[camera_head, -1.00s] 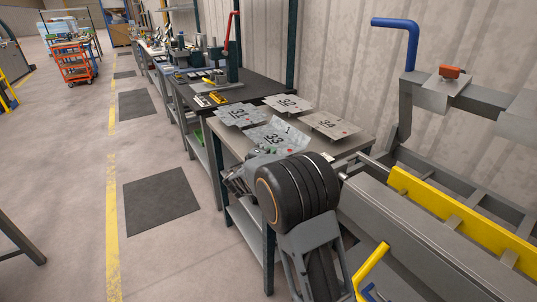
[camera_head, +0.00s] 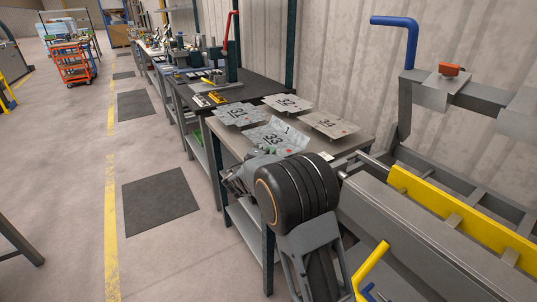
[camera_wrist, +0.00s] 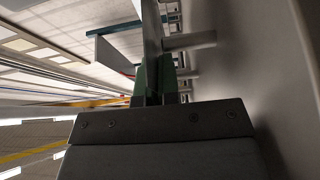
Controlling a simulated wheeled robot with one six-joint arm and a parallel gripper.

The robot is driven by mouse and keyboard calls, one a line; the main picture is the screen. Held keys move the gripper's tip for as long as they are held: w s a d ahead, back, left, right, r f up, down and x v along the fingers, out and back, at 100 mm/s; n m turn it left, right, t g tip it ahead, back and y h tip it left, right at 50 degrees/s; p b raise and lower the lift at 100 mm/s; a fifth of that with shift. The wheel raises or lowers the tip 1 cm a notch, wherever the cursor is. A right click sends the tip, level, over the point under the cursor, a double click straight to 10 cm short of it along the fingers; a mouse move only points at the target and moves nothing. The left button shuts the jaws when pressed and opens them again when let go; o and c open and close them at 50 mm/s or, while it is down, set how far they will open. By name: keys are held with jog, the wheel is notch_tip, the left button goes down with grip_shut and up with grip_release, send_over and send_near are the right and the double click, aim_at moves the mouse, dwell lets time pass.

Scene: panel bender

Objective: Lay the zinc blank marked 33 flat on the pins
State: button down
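The zinc blank marked 33 (camera_head: 272,138) is at the near end of the bench in the head view. It looks tilted and skewed beside the flatter blanks 31, 32 and 34. My gripper (camera_head: 264,151) is at its near edge, partly hidden by my own wrist. In the wrist view, a grey sheet (camera_wrist: 153,35) shows nearly edge-on between the green fingertips of my gripper (camera_wrist: 154,82). The fingers look closed on it. A pin (camera_wrist: 190,42) stands out from the bench surface beside the sheet. Most pins are hidden in the head view.
Blanks 31 (camera_head: 239,114), 32 (camera_head: 288,103) and 34 (camera_head: 329,124) lie around blank 33 on the bench (camera_head: 226,133). The grey machine with its yellow bar (camera_head: 460,219) stands close on the right. Open floor with a dark mat (camera_head: 160,202) lies left.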

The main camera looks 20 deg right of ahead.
jog(key=shift+f, duration=0.1)
jog(key=c, duration=1.3)
grip_release()
jog(key=shift+o, duration=0.2)
jog(key=v, duration=1.4)
jog(key=shift+d, duration=0.1)
